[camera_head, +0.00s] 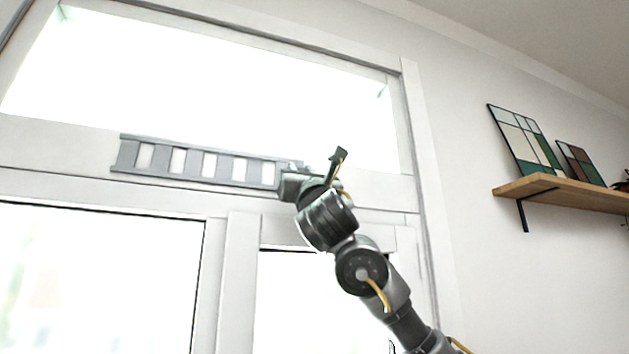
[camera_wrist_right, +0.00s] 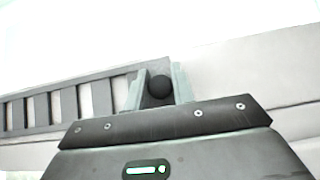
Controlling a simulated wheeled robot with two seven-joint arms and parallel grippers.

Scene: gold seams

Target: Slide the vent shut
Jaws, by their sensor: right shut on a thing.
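The vent (camera_head: 195,163) is a long grey slotted strip on the white window frame, below the upper pane. Light gaps show between its grey bars, so its slots look open. My right gripper (camera_head: 287,180) is at the vent's right end, its arm reaching up from the lower right. In the right wrist view the vent (camera_wrist_right: 60,105) runs off to the left. There my right gripper (camera_wrist_right: 158,90) has its two pale fingers shut on a dark round knob (camera_wrist_right: 159,86) at the vent's right end. My left gripper is not in view.
The white window frame (camera_head: 60,150) surrounds bright panes above and below the vent. A wooden shelf (camera_head: 570,192) with framed stained-glass panels (camera_head: 520,140) is on the wall at the right, apart from my arm.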

